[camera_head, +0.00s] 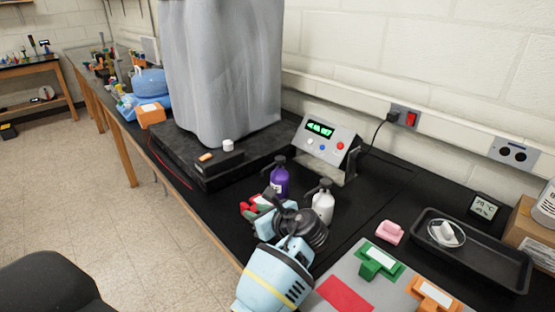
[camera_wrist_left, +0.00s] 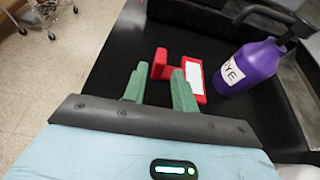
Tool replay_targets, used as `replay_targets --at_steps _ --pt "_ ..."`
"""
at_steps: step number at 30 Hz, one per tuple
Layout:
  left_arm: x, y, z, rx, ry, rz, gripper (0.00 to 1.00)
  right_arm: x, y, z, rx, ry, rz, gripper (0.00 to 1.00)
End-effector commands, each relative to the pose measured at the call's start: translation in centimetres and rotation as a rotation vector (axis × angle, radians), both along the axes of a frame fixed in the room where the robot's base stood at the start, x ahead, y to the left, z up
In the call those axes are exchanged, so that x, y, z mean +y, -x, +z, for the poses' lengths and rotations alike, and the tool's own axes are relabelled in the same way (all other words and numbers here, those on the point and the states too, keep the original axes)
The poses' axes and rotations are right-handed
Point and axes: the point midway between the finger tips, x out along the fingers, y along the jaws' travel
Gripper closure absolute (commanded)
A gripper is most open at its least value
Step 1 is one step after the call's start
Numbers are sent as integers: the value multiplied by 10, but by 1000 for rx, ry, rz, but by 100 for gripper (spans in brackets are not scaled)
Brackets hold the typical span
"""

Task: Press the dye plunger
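The purple dye bottle (camera_head: 279,182) stands upright on the black bench with a black plunger head (camera_head: 276,160) on top. In the left wrist view the bottle (camera_wrist_left: 248,70), with a white label, is at the right, and the plunger's dark spout shows above it. My left gripper (camera_head: 258,205) is low over the bench, on the near left side of the bottle. In the wrist view its green fingers (camera_wrist_left: 159,86) are apart and clear of the bottle. A red block with a white label (camera_wrist_left: 195,78) lies at the fingertips; contact cannot be told. My right gripper is not in view.
A white pump bottle (camera_head: 323,205) stands right of the dye bottle. Behind are a control box (camera_head: 328,143) and a draped apparatus on a black base (camera_head: 200,165).

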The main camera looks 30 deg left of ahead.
Motion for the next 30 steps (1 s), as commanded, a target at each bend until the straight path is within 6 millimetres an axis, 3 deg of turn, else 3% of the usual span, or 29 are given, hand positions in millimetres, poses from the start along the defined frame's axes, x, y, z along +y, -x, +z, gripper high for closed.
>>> replay_targets --at_steps 1,6,30 --pt "0 0 0 0 0 0 79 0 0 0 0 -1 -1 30" --pt "0 0 0 0 0 0 100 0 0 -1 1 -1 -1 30" --pt "0 0 0 0 0 0 100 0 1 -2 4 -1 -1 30"
